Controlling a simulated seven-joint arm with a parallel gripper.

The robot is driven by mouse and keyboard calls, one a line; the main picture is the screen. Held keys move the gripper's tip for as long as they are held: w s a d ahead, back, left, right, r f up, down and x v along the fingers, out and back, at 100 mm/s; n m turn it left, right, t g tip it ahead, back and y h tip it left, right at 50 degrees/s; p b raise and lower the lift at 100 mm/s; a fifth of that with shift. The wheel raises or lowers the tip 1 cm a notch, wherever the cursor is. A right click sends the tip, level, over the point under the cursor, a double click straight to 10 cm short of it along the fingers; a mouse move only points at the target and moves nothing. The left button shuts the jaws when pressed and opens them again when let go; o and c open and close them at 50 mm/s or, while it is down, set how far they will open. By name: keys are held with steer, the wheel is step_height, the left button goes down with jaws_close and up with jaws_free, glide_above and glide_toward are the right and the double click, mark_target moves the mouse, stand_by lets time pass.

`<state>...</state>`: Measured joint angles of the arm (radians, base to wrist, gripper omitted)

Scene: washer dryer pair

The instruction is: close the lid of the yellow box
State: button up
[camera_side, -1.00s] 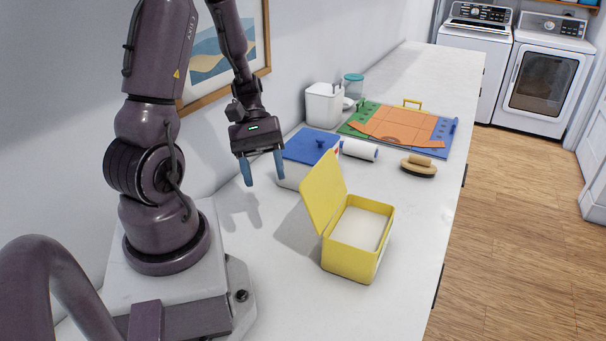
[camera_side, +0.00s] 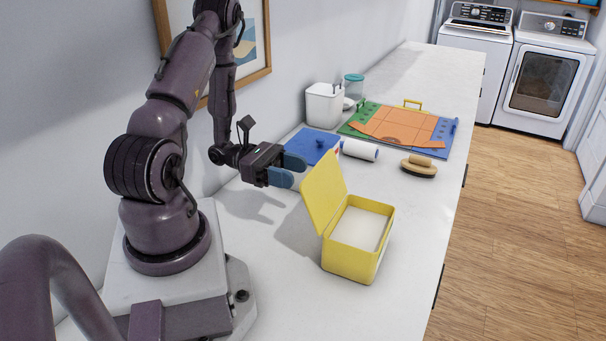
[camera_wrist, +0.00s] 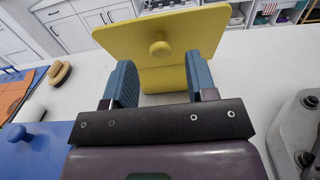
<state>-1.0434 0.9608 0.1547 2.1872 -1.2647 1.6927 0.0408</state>
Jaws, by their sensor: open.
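The yellow box (camera_side: 349,257) stands on the white counter, open at the top, with a pale inside. Its yellow lid (camera_side: 323,192) is raised on the left side, nearly upright and leaning a little outward. My gripper (camera_side: 292,170) is level, just left of the lid's outer face, with blue fingers pointing at it. In the wrist view the lid (camera_wrist: 178,30) with its round yellow knob (camera_wrist: 160,49) is ahead of my open gripper (camera_wrist: 160,80). The knob appears between the fingers, beyond their tips. I see no clear contact. The lid hides part of the box there.
A box with a blue lid (camera_side: 313,143) stands behind my gripper. A white roll (camera_side: 359,150), a brush (camera_side: 419,167), a coloured board (camera_side: 398,127) and a white bin (camera_side: 323,105) are farther back. The counter in front of the yellow box is clear.

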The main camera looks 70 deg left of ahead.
mark_target(320, 190)
steer(key=shift+x, duration=1.5)
jaws_close()
steer(key=shift+r, duration=0.1)
